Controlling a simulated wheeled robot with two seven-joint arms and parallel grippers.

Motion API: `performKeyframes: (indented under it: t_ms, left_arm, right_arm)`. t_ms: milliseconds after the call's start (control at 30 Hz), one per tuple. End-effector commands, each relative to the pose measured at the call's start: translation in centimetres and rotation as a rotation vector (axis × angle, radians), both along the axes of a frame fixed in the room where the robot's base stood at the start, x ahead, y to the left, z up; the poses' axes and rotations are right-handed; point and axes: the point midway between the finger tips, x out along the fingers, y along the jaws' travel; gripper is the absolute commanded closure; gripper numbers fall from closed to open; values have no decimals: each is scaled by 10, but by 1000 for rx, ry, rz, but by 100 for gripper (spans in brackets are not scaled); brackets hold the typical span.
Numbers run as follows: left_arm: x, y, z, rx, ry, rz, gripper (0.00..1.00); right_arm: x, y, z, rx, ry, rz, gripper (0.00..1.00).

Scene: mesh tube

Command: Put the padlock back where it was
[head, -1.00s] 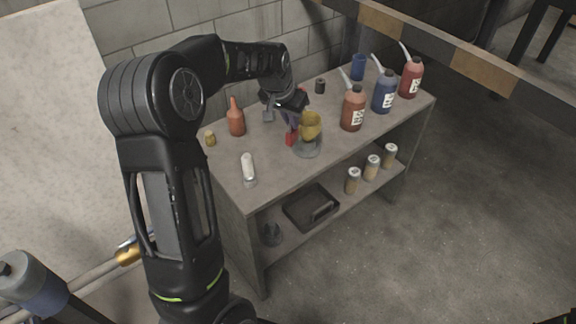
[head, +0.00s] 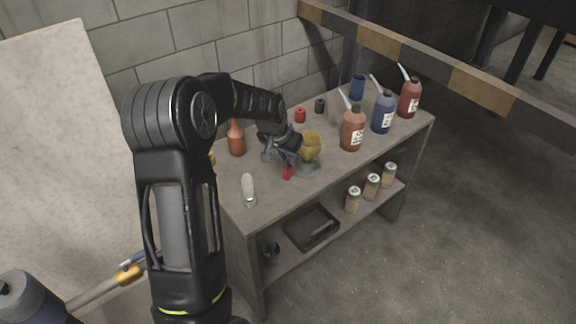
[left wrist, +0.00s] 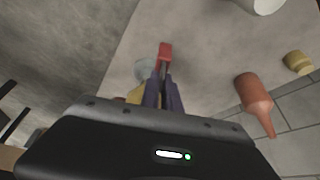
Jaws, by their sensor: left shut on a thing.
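The red padlock (head: 288,173) is in the jaws of my left gripper (head: 291,159), near the front edge of the bench top. In the left wrist view the padlock (left wrist: 165,51) shows beyond the tips of the purple-blue fingers (left wrist: 164,88), over the grey bench surface. The left gripper is shut on it. The fingers partly hide its upper part, and I cannot tell whether it touches the bench. My right gripper is not in view.
The bench top (head: 235,205) also carries an orange bottle (head: 236,140), a white cylinder (head: 248,190), a red cylinder (head: 300,116), a dark one (head: 320,106) and several spouted bottles (head: 352,130). A tray (head: 311,228) and jars (head: 372,187) are on the lower shelf.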

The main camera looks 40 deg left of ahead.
Motion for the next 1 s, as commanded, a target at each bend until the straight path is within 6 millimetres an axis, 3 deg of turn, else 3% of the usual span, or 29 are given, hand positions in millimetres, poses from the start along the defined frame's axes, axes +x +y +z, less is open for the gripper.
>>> performKeyframes:
  t_ms: [167,500,867,900,1000]
  left_arm:
    - [0,0,-1,0,0,0,100]
    - [0,0,-36,0,0,0,100]
    - [0,0,-41,0,-1,0,100]
    - [0,0,-40,0,-1,0,91]
    - [0,0,-40,0,0,0,83]
  right_arm:
    - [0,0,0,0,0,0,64]
    - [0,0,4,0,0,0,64]
    - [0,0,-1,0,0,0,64]
    - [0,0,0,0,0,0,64]
    - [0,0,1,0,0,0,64]
